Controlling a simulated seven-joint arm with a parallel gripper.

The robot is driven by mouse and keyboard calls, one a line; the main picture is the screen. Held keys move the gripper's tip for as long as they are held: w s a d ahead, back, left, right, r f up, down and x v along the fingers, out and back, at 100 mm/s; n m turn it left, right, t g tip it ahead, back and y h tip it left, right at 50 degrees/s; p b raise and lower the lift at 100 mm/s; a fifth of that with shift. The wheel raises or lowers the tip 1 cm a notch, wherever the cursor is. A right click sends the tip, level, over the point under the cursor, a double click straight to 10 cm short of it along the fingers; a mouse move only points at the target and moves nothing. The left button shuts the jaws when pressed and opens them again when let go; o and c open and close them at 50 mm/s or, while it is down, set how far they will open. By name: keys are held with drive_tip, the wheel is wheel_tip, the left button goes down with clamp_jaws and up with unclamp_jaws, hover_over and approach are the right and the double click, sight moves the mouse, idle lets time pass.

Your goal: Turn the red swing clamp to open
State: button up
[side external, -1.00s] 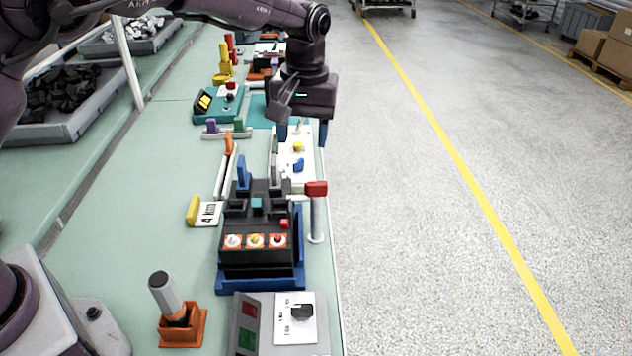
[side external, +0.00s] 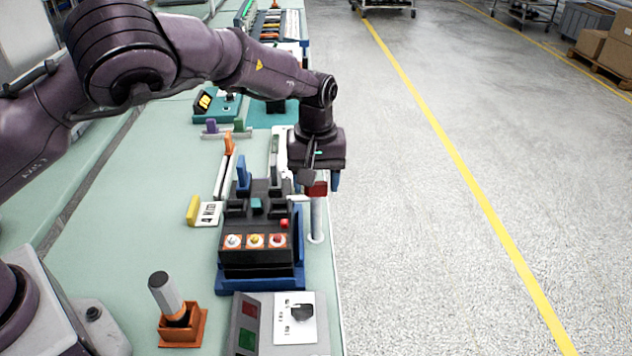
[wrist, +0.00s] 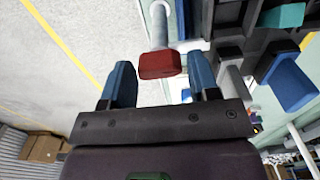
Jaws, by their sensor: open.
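The red swing clamp (side external: 318,189) sits on top of a light grey post (side external: 316,222) at the bench's right edge, beside the black breaker (side external: 257,250). In the wrist view the red clamp end (wrist: 160,65) appears between and just beyond the two blue fingertips, with its grey arm running away from it. My gripper (side external: 319,180) is open right above and behind the clamp and partly covers it in the side view. The fingers (wrist: 160,75) show no contact with the clamp. I cannot tell the exact height gap.
The breaker stands in a blue holder (side external: 262,285), with a blue upright lever (side external: 244,172) near my gripper.

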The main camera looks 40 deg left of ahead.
drive_tip(key=shift+f, duration=0.45)
drive_tip(key=shift+c, duration=0.2)
drive_tip(key=c, duration=0.6)
